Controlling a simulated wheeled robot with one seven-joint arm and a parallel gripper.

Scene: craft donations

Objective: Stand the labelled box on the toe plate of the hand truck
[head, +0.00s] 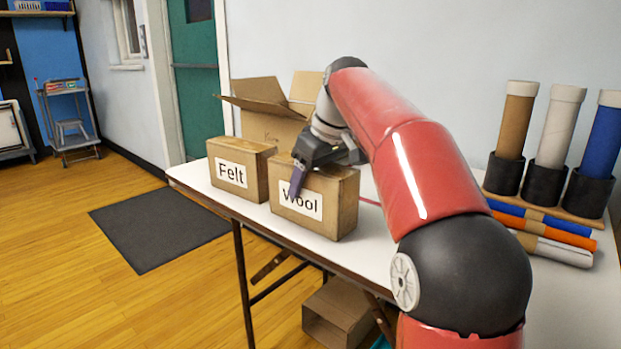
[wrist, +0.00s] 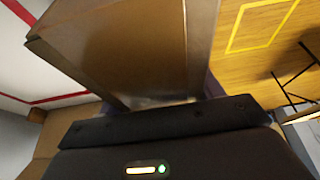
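A brown box labelled Wool (head: 337,215) stands on the white table (head: 240,205), just right of a similar box labelled Felt (head: 262,172). My gripper (head: 298,178) is over the Wool box, with one dark purple finger in front of its label. The other finger is hidden behind the box, so I cannot tell whether the fingers press on it. In the wrist view a brown box face (wrist: 140,45) fills the middle, close to my gripper's dark body. I cannot make out a hand truck in either view.
An open cardboard box (head: 265,127) stands behind the labelled boxes. Tubes in black holders (head: 552,150) and coloured rolls (head: 545,232) are at the right. A dark mat (head: 155,228) lies on the open wooden floor. A carton (head: 338,310) sits under the table.

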